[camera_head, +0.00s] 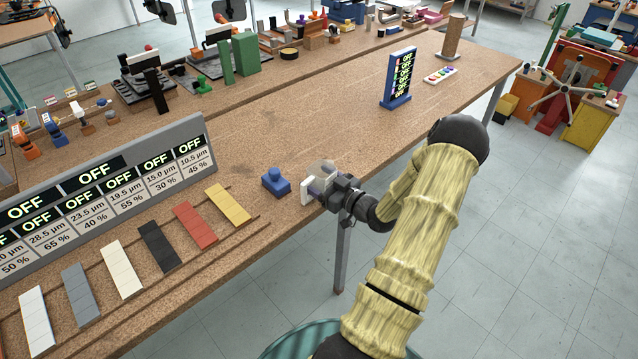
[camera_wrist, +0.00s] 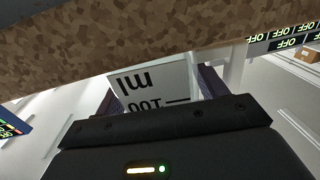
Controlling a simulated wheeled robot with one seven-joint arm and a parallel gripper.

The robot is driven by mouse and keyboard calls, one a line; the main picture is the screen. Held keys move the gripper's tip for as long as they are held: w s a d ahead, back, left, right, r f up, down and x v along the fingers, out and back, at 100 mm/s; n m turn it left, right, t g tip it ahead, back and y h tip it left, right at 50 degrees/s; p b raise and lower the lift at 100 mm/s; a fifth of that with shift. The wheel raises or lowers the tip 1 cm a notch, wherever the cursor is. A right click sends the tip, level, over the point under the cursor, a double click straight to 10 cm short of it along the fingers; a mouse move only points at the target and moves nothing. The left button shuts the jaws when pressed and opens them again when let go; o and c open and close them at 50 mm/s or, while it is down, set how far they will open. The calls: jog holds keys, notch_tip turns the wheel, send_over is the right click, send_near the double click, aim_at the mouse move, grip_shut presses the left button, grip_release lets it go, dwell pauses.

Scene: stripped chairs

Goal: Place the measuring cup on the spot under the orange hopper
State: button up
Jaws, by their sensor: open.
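The measuring cup (camera_head: 306,191) shows as a pale, partly see-through piece near the front edge of the wooden bench. In the wrist view the cup (camera_wrist: 150,84) has a white face with upside-down "100 ml" marking. My gripper (camera_head: 325,186) is open around the cup, with a dark finger on either side; I cannot tell whether they touch it. The body of my gripper hides part of the cup. An orange device (camera_head: 20,138) stands at the far left on the back bench, beside blue and white ones; I cannot tell if it is the orange hopper.
A blue block with a knob (camera_head: 276,182) stands just left of the cup. Coloured strips (camera_head: 193,224) and a grey display panel (camera_head: 100,205) fill the bench's left part. A blue OFF panel (camera_head: 398,78) stands further back. The bench's middle (camera_head: 300,110) is clear.

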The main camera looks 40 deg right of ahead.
jog(key=c, duration=0.8)
jog(key=shift+a, duration=0.1)
jog(key=shift+c, duration=0.2)
jog(key=shift+r, duration=0.55)
notch_tip(320, 180, up, 9)
jog(key=shift+s+f, duration=0.1)
dwell(0.3)
